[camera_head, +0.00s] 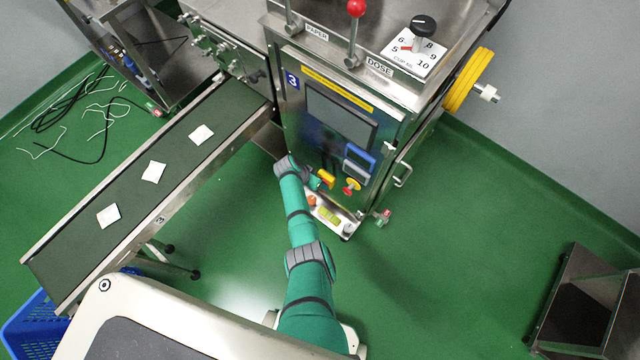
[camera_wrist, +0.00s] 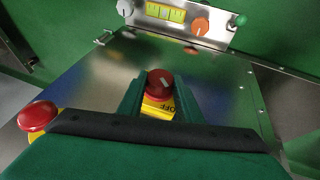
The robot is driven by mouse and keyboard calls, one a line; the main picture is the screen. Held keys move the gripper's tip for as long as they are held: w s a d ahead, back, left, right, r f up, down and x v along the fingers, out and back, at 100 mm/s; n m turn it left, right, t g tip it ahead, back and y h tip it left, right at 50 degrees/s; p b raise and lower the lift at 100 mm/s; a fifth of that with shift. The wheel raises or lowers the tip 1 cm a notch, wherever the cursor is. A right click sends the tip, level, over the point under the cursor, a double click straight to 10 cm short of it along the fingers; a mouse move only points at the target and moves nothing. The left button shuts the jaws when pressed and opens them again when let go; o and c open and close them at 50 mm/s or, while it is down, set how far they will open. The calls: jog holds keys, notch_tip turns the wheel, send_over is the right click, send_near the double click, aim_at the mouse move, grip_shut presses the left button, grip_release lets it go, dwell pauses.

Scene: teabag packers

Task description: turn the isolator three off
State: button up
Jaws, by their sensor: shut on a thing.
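The isolator on machine three is a red rotary knob (camera_wrist: 161,80) on a yellow plate (camera_wrist: 157,107). A pale mark on the knob's face lies at a slant, and the word OFF shows upside down on the plate. My gripper (camera_wrist: 160,92) has one green finger on each side of the knob and is shut on it. In the head view the isolator's yellow plate (camera_head: 327,178) shows on the lower front panel, and my gripper (camera_head: 314,183) reaches it from the left. The knob itself is largely hidden there.
A red emergency button on yellow (camera_head: 352,187) sits close beside the isolator; it also shows in the wrist view (camera_wrist: 37,116). A small lower panel (camera_head: 329,214) holds more controls. A conveyor (camera_head: 130,185) with white teabags runs left.

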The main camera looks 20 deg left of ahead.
jog(key=shift+s+a+f, duration=0.1)
jog(key=shift+s, duration=0.1)
dwell(0.4)
jog(key=o, duration=1)
jog(key=shift+o, duration=0.2)
jog(key=shift+w, duration=0.1)
jog(key=v, duration=1.1)
jog(key=shift+w+a+f, duration=0.1)
jog(key=shift+a+f, duration=0.05)
